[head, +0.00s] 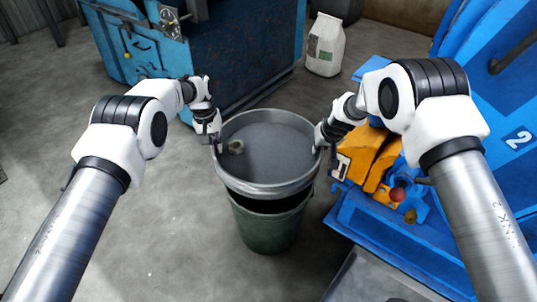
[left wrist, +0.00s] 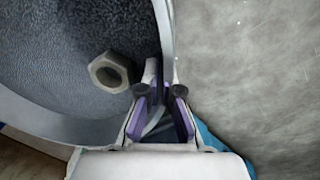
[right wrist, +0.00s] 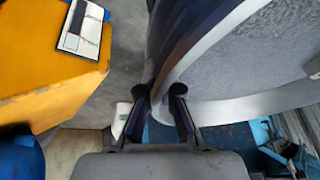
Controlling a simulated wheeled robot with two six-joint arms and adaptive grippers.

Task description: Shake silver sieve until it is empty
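The round silver sieve (head: 268,189) is level above a dark green bin (head: 270,228). A hex nut (head: 236,147) lies inside near its left rim. The nut also shows clearly in the left wrist view (left wrist: 109,72). The rest of the sieve floor looks grey and speckled; I cannot tell mesh from fine grit. My left gripper (head: 217,145) is closed on the left rim, with the wall between its fingers. My right gripper (head: 318,146) is closed on the right rim, whose wall shows between its fingers in the right wrist view (right wrist: 158,95).
A large blue machine (head: 240,45) stands behind the bin. A blue frame with an orange block (head: 362,155) is close on the right, beside my right arm. A white sack (head: 325,45) stands at the back. The concrete floor left of the bin is clear.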

